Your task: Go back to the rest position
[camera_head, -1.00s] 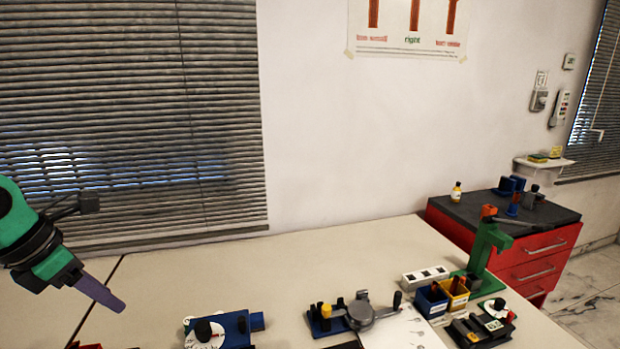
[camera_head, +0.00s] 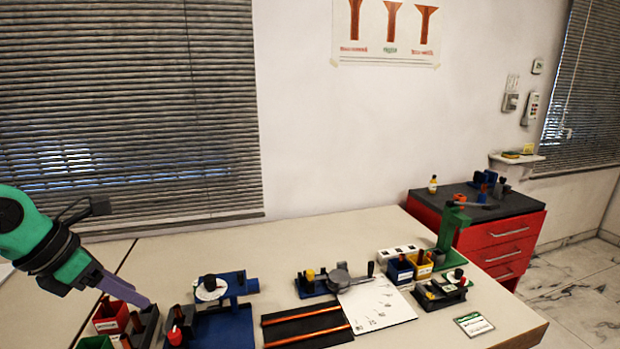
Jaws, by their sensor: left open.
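My left gripper (camera_head: 122,288) comes in from the left over the left part of the workbench (camera_head: 330,232). Its purple-grey finger part points down and right, above or beside a dark holder (camera_head: 146,325). I see nothing held in it, and it is open. The green and black wrist of my left arm shows behind it. My right gripper is out of view.
Near the left gripper are a red bin (camera_head: 110,317) and a blue fixture with a white dial (camera_head: 212,288). A black mat with copper rods (camera_head: 305,325), a crank device (camera_head: 340,280) and a green stand (camera_head: 452,228) stand rightward. A red drawer cabinet (camera_head: 505,243) is at right.

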